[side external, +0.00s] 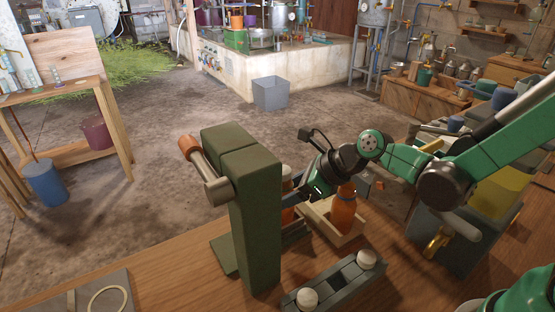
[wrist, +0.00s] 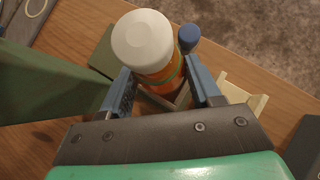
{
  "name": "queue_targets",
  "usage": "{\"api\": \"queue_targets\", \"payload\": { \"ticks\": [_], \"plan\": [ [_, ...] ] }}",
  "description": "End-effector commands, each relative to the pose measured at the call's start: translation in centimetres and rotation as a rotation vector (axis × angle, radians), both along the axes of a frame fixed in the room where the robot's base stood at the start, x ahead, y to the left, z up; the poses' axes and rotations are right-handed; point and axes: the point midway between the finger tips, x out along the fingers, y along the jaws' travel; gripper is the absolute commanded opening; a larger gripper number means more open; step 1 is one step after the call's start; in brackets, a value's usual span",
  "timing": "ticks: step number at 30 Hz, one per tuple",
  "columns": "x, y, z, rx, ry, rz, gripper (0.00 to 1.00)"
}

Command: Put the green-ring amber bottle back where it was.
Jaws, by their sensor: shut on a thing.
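My gripper (wrist: 160,76) is shut on an amber bottle (wrist: 168,74) with a large white cap, and a green band shows low on its visible side. In the side view, the tall green press (side external: 255,215) hides much of this bottle, leaving a strip of white and amber (side external: 287,212) beside the press. My gripper (side external: 301,198) is there, just right of the press. Another amber bottle (side external: 343,212) stands close by at a pale wooden tray (side external: 322,219). A blue cap (wrist: 188,36) shows just beyond the held bottle. The held bottle's base is hidden.
The press, with its orange-ended handle (side external: 188,145), stands close on the left. A grey rack with white knobs (side external: 335,283) lies in front on the wooden table (side external: 190,285). A board with a pale ring (side external: 95,298) lies front left. A grey-green box (side external: 450,240) stands right.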

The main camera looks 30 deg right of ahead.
Motion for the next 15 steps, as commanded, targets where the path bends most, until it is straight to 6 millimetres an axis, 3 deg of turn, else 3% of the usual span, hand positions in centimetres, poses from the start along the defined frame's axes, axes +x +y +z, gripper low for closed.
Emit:
{"api": "queue_targets", "payload": {
  "ticks": [15],
  "plan": [
    [0.0, 0.0, 1.5, 0.0, 0.0, 0.0, 0.0]
  ]
}}
